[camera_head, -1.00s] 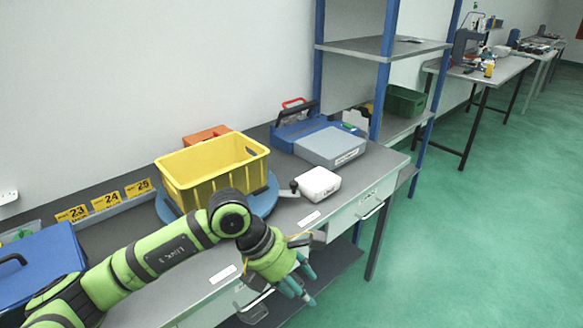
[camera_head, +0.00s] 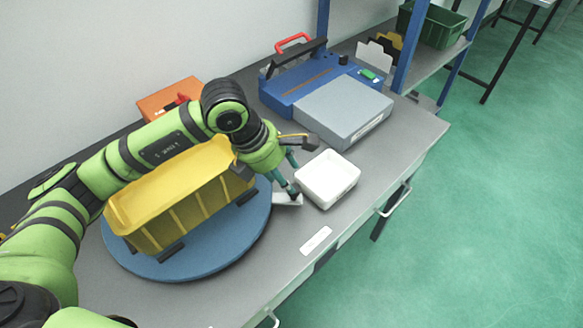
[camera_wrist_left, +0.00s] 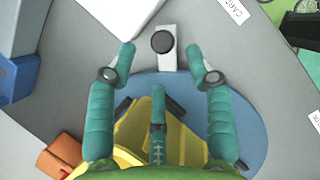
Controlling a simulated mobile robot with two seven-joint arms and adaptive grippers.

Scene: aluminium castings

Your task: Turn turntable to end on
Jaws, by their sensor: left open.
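The turntable (camera_head: 222,262) is a blue disc on the grey bench, with a yellow crate (camera_head: 190,213) lying across it. A light grey lever (camera_head: 287,201) sticks out from its right side towards a white box. In the left wrist view the lever (camera_wrist_left: 167,62) ends in a black knob (camera_wrist_left: 162,42). My left gripper (camera_head: 293,176) is over the lever, its teal fingers open. In the wrist view its fingertips (camera_wrist_left: 161,56) lie on both sides of the lever; I cannot tell whether they touch it. My forearm hides part of the crate. My right gripper is out of view.
The white box (camera_head: 327,177) stands close beside the fingers. Behind it are a grey-topped case (camera_head: 343,110) and a blue device (camera_head: 300,80). An orange box (camera_head: 170,97) is behind the turntable. The bench's front edge is near, with a drawer handle (camera_head: 393,202).

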